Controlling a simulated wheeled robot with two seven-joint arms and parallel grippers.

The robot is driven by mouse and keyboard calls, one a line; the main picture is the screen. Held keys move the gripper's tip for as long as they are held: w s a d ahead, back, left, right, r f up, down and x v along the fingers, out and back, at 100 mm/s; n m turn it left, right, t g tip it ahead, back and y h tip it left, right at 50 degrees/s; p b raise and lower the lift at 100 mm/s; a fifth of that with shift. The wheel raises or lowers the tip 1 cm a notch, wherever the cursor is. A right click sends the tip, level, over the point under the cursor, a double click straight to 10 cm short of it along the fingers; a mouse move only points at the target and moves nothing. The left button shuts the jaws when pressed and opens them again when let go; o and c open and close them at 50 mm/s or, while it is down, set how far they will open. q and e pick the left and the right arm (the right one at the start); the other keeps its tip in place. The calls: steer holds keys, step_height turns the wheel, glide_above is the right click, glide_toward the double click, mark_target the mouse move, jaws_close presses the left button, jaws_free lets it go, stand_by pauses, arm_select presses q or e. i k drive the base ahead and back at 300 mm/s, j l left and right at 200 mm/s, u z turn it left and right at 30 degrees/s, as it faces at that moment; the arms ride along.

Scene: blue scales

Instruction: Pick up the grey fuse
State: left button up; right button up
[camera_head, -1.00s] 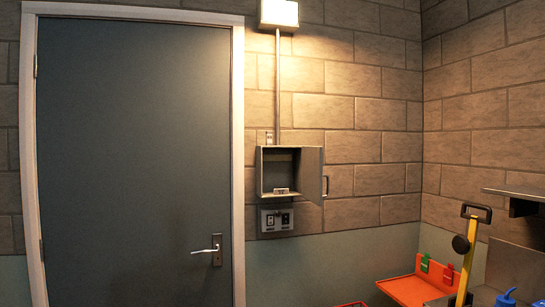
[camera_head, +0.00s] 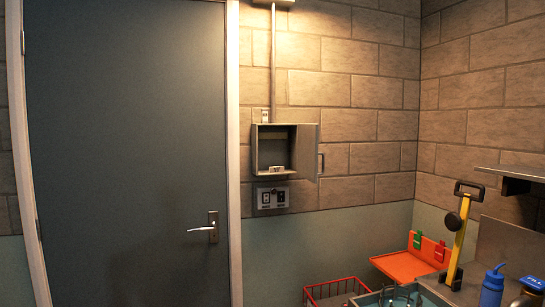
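I cannot make out a grey fuse for certain. An open grey metal wall box (camera_head: 255,150) hangs on the brick wall right of the door, its lid (camera_head: 306,150) swung out to the right. A small pale piece (camera_head: 277,169) sits at the bottom of the box; it is too small to tell whether it is a fuse. Neither of my grippers shows in the head view.
A grey door (camera_head: 125,150) is shut on the left. A socket plate (camera_head: 272,198) is below the box. At lower right are a red wire basket (camera_head: 335,287), a teal crate (camera_head: 358,300), an orange tray (camera_head: 402,266), a yellow-handled tool (camera_head: 462,235) and a blue bottle (camera_head: 492,287).

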mark_target(264, 111)
steer(key=i+j+z, duration=0.45)
steer(key=i+j, duration=0.8)
